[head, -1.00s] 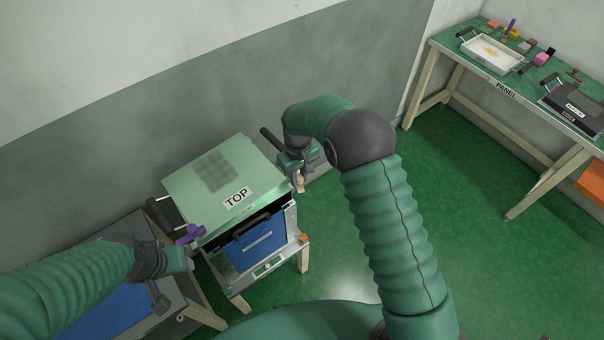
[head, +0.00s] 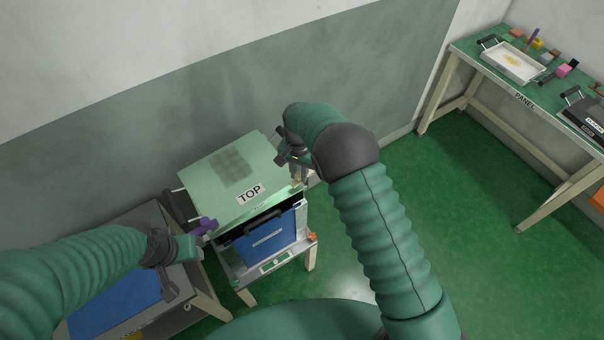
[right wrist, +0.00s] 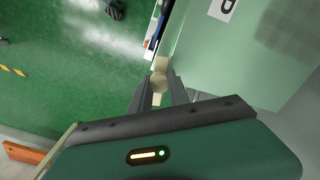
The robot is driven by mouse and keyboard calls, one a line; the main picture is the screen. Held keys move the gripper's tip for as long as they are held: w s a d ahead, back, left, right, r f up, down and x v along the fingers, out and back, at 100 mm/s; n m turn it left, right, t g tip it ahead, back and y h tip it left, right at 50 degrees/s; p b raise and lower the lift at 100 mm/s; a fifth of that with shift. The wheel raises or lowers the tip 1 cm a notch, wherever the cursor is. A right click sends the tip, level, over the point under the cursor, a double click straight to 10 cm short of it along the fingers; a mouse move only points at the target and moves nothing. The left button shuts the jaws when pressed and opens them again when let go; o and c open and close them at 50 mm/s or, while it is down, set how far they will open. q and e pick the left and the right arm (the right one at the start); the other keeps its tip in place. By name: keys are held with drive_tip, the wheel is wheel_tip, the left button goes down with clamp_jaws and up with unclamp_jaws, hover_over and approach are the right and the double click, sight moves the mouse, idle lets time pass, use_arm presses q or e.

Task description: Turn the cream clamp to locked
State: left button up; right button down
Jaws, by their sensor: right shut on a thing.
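The cream clamp (right wrist: 159,83) is at the side edge of the green box top marked TOP (head: 225,178). In the right wrist view it sits between the two dark fingers of my right gripper (right wrist: 158,92), which is shut on it. In the head view my right gripper (head: 295,170) is at the box's right corner, and the cream clamp (head: 298,184) shows only as a small piece below it. My left gripper (head: 180,262) is near the box's left side, below a purple clamp (head: 203,226); I cannot tell its opening.
The box stands on a small stand with a blue front panel (head: 268,238). A lower table with a blue surface (head: 115,300) is at the left. A green bench marked PANEL (head: 500,82) bears a white tray (head: 512,65) at the right. Green floor between is clear.

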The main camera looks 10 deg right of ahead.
drive_tip(key=shift+w+a+m, duration=0.2)
drive_tip(key=shift+w+m, duration=0.3)
drive_tip(key=shift+m, duration=0.6)
drive_tip(key=c, duration=1.2)
unclamp_jaws()
drive_tip(key=shift+w, duration=0.1)
drive_tip(key=shift+c, duration=0.2)
wheel_tip(320, 180, up, 17)
drive_tip(key=b, duration=0.1)
drive_tip(key=shift+f, duration=0.15)
